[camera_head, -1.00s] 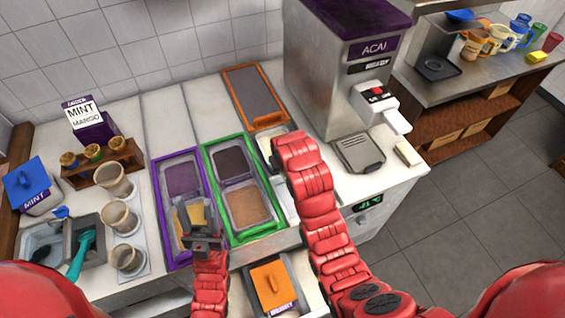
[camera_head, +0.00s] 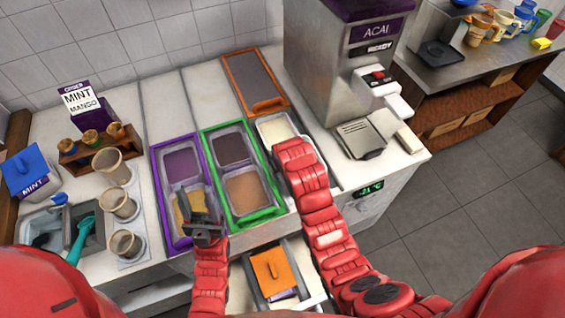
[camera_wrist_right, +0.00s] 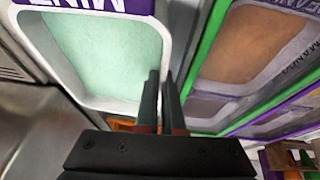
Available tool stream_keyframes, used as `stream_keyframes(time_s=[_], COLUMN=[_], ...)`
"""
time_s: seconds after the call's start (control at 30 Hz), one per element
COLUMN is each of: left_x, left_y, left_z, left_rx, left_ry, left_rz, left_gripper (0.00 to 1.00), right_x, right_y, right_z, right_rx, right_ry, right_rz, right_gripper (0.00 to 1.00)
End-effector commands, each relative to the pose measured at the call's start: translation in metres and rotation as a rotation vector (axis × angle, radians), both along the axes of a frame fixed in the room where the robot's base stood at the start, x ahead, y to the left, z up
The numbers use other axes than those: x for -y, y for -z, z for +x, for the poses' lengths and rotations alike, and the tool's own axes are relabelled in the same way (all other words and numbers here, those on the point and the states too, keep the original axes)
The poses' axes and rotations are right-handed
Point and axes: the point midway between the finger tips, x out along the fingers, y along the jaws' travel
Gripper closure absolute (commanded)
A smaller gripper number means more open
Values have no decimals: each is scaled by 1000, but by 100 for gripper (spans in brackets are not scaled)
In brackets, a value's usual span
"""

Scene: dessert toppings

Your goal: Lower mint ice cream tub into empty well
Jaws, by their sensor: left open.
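The mint ice cream tub (camera_wrist_right: 105,50) has a white rim, pale green filling and a purple label reading MINT, upside down in the right wrist view. My right gripper (camera_wrist_right: 162,78) has its fingers close together at the tub's rim, seemingly pinching its wall. In the head view a pale tub (camera_head: 277,128) shows behind my right arm, which hides that gripper and most of the well around it. I cannot tell how deep the tub sits. My left gripper (camera_head: 203,222) is open over the front of the purple-framed wells (camera_head: 157,205), above a yellow tub (camera_head: 187,203).
Green-framed wells (camera_head: 212,190) hold dark and tan tubs. An orange-framed lid (camera_head: 254,82) lies behind. The acai machine (camera_head: 330,60) stands at the right. Cups (camera_head: 120,203) and a blue-lidded mint container (camera_head: 30,172) are at the left.

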Motion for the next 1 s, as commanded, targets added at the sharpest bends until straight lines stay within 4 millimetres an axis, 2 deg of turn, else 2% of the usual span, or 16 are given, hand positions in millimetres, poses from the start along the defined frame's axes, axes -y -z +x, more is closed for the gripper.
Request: stream_keyframes(time_s=[0.2, 0.6, 1.0], left_x=[0, 0, 0], left_y=[4, 26, 36], left_z=[0, 0, 0], left_rx=[0, 0, 0], left_ry=[0, 0, 0], left_rz=[0, 0, 0], left_gripper=[50, 50, 50], right_x=[0, 0, 0], right_y=[17, 51, 70], right_z=[1, 2, 2], right_rx=[5, 6, 6], right_ry=[0, 0, 1], right_rz=[1, 1, 1], right_gripper=[100, 100, 100])
